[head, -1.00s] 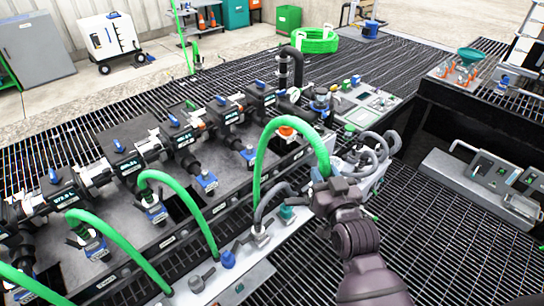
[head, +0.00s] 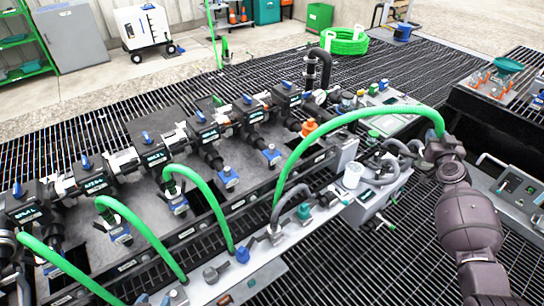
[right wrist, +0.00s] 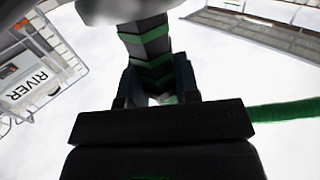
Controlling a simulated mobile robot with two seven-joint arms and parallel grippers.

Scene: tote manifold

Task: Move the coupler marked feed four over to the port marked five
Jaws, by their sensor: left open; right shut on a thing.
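My right gripper (head: 440,150) is shut on the coupler at the end of a green hose (head: 345,118), right of the manifold. In the right wrist view the coupler (right wrist: 150,50) is dark with green bands, between the fingers (right wrist: 155,88). The hose arches back to the front rail. An orange fitting (head: 309,127) sits at the far end. The port and feed numbers are too small to read. My left gripper is not in view.
Other green hoses (head: 205,190) arch from outlets to the front rail (head: 215,285). A table with a green funnel (head: 508,65) is at the right. Open grating lies between.

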